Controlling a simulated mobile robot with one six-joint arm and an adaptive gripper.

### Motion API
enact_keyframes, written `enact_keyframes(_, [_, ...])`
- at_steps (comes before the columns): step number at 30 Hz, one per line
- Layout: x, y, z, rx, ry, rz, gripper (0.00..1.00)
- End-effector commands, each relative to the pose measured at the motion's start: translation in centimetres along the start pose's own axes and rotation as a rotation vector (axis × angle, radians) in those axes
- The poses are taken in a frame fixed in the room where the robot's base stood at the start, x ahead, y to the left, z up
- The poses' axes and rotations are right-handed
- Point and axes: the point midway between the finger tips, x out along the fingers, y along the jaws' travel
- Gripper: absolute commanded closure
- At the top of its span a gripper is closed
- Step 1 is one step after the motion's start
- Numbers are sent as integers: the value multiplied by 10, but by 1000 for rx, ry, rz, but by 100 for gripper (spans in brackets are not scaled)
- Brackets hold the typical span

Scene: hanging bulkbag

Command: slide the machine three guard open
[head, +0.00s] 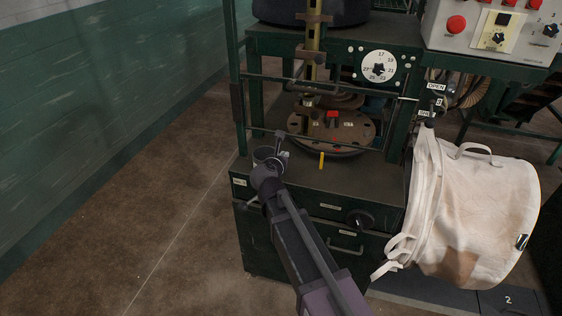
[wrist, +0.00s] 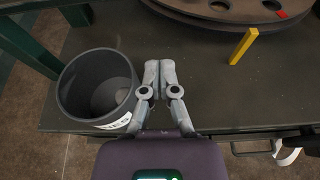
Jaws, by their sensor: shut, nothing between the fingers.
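The guard (head: 330,141) appears to be the thin dark green bar frame across the front of the machine, with a round dial behind its right side. Labels reading OPEN (head: 436,86) and, lower, what looks like SHUT (head: 426,114) stand at its right post. My gripper (head: 280,136) is at the left front of the machine bed, close to the lower bar in the head view; I cannot tell whether it touches. In the wrist view my gripper (wrist: 160,66) has its fingers together and empty, above the dark bed. The guard's bars are not clear in the wrist view.
A dark grey cup (wrist: 97,88) stands left of my gripper on the bed. A round turntable (head: 345,130) and a yellow pointer (head: 321,160) lie beyond. A white bulk bag (head: 480,210) hangs at right. A control box (head: 490,30) is upper right. The left floor is clear.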

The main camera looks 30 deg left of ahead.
Motion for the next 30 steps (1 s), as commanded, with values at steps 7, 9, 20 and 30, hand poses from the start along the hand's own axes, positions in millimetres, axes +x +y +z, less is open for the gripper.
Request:
enact_keyframes(7, [36,1,-1,0,0,-1,100])
enact_keyframes(9, [45,1,-1,0,0,-1,100])
enact_keyframes(20, [41,0,21,0,0,0,100])
enact_keyframes(30, [36,0,37,0,0,-1,100])
